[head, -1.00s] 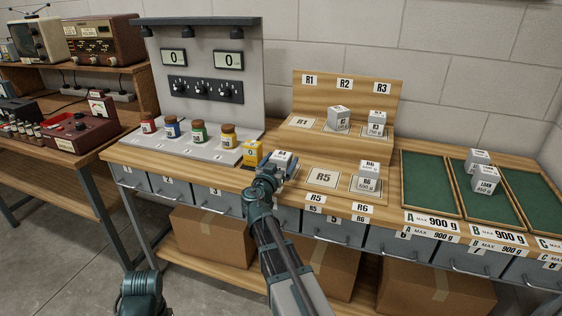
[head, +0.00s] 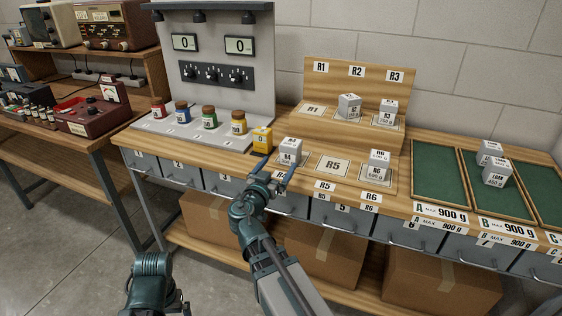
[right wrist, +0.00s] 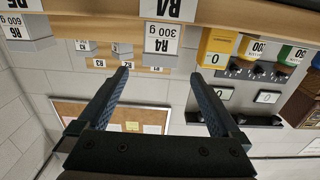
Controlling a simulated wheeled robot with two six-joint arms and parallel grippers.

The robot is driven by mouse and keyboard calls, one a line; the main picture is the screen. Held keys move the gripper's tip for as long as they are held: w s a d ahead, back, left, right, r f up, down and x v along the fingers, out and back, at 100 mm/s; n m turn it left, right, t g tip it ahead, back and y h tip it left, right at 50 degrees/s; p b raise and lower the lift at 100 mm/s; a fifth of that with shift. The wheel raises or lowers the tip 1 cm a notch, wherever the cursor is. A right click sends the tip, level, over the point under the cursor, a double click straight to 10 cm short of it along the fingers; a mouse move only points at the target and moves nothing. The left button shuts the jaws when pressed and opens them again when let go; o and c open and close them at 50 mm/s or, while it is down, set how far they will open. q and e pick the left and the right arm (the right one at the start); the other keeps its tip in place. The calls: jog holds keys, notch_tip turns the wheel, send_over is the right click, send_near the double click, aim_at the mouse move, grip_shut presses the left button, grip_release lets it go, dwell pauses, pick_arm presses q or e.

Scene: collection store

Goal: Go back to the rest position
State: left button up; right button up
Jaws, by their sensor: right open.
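My right gripper (head: 276,170) is open and empty in front of the R4 block (head: 290,150), near the table's front edge. The light grey block stands upright on the R4 place. In the right wrist view, which is upside down, the 300 g block (right wrist: 160,38) shows beyond the two spread fingers (right wrist: 160,76), apart from them. A teal part of my left arm (head: 150,275) shows low at the left; its fingers do not show.
A yellow block (head: 262,140) marked 0 stands just left of R4. The R5 place (head: 334,165) is empty. Grey blocks stand on R2, R3 and R6 (head: 378,165). Green trays (head: 437,180) are at right, with two loan blocks in the middle one. Drawers run below the tabletop.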

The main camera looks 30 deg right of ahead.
aim_at(287, 151)
dwell(0.4)
jog(key=x, duration=1.1)
jog(key=shift+w, duration=0.15)
jog(key=shift+w+d, duration=0.2)
jog(key=shift+d, duration=0.05)
jog(key=shift+f, duration=0.2)
jog(key=shift+r, duration=0.15)
